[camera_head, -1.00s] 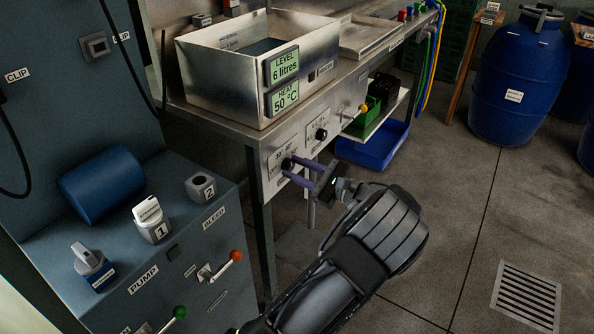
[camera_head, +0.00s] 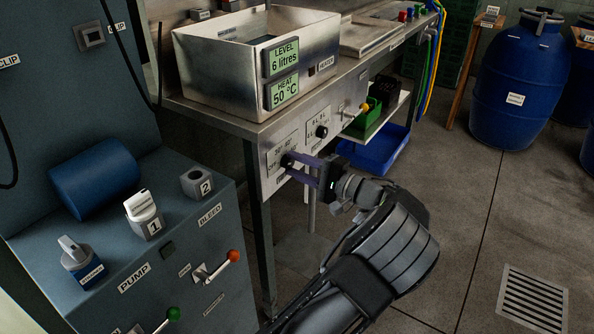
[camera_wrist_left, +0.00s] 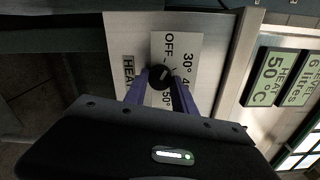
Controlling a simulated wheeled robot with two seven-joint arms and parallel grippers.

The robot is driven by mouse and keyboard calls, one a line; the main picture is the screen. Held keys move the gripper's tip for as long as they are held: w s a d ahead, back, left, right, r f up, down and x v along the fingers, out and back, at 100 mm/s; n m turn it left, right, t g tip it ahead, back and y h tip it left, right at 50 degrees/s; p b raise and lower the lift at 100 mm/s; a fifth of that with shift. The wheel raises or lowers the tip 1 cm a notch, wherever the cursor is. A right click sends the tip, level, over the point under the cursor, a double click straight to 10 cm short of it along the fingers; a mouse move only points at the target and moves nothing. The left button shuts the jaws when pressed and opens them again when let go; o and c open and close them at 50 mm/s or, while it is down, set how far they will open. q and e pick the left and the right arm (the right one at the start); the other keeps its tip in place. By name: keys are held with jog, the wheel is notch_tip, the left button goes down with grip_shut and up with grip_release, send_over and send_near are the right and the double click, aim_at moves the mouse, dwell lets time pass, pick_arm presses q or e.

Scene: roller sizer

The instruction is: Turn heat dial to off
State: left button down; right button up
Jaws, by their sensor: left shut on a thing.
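The heat dial (camera_head: 286,160) is a small black round knob on the steel front panel under the tank. In the left wrist view the dial (camera_wrist_left: 160,77) sits between the two purple fingers of my left gripper (camera_wrist_left: 161,80), which is shut on it. The printed OFF, 30°, 40° and 50° marks surround the dial on a pale plate (camera_wrist_left: 190,85). I cannot tell clearly which mark the knob points at. The heat display (camera_head: 284,92) reads 50 °C. In the head view my left gripper (camera_head: 293,165) reaches the panel from the right. My right gripper is out of view.
The blue pump cabinet (camera_head: 215,232) stands at the left, with an orange-tipped lever (camera_head: 234,255). A blue tray (camera_head: 375,152) lies behind my gripper. Floor at the right is open.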

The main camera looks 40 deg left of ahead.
pick_arm(q)
jog(key=shift+f+n+b, duration=0.1)
jog(key=shift+n+b, duration=0.5)
jog(key=shift+n, duration=0.6)
jog(key=c, duration=1)
grip_release()
jog(key=shift+c, duration=0.2)
jog(key=d+p, duration=0.1)
jog(key=d, duration=0.6)
jog(key=shift+d, duration=0.4)
